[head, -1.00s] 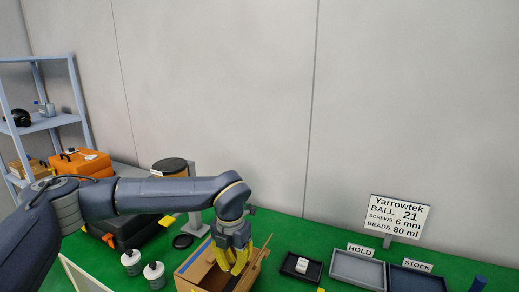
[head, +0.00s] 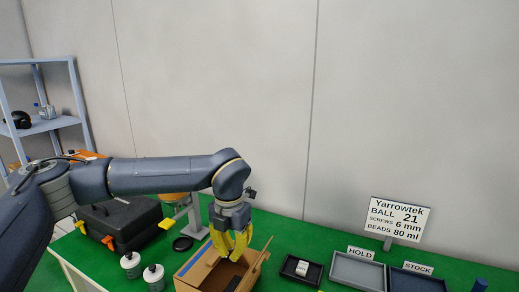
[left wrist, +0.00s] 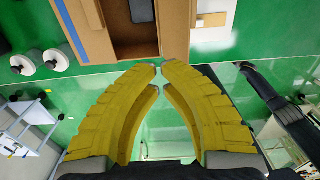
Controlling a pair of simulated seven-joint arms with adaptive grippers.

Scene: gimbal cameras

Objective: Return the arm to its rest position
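My left arm (head: 150,175) reaches in from the left. Its left gripper (head: 231,256) points down with yellow curved fingers over an open cardboard box (head: 194,268). In the left wrist view the fingertips (left wrist: 159,68) are close together, with a narrow gap and nothing between them. The box (left wrist: 92,22) lies beyond them at the top, apart from the fingers. A dark flat item (left wrist: 143,10) is inside the box. My right gripper is not seen.
Two white bottles (head: 131,264) stand left of the box. A black case (head: 120,219) is behind them. A small black tray (head: 289,272), the HOLD tray (head: 357,271) and the STOCK tray (head: 416,281) are to the right. A sign (head: 398,219) stands behind the trays.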

